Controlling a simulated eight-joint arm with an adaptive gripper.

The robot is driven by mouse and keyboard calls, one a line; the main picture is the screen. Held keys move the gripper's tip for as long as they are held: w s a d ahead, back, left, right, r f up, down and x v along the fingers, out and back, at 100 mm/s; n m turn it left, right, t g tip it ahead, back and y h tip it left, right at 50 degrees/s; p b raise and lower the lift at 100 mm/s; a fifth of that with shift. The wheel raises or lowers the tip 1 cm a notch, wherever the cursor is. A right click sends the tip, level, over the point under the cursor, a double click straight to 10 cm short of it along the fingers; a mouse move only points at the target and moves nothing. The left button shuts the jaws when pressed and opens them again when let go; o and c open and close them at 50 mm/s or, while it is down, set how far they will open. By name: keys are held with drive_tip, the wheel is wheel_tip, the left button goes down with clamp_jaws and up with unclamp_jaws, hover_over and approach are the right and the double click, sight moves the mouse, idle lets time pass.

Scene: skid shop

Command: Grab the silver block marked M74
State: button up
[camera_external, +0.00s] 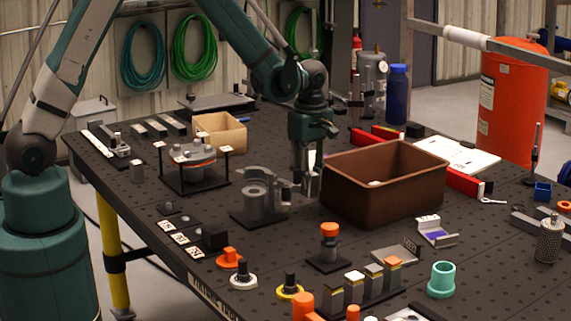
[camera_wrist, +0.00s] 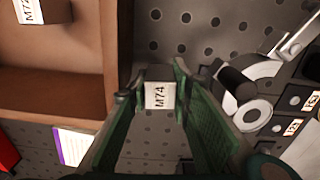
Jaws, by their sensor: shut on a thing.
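My gripper (camera_external: 308,188) points down just left of the brown bin. In the wrist view its two green fingers (camera_wrist: 160,97) are shut on the silver block (camera_wrist: 158,95), whose white label reads M74. In the outside view the fingers largely hide the block, and I cannot tell whether it touches the table. A second labelled block (camera_wrist: 28,11) lies inside the brown bin; its label starts with M7 and the rest is cut off. It shows as a small pale patch in the outside view (camera_external: 376,183).
The brown bin (camera_external: 375,205) stands close on the right of my gripper. A grey curved fixture (camera_external: 258,200) stands close on the left. An orange-topped post (camera_external: 329,245) is in front. A cardboard box (camera_external: 222,133) and a blue bottle (camera_external: 397,95) stand farther back.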

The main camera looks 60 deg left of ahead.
wheel_tip(320, 180, up, 13)
idle(0.5)
drive_tip(key=shift+r, duration=0.1)
idle(0.7)
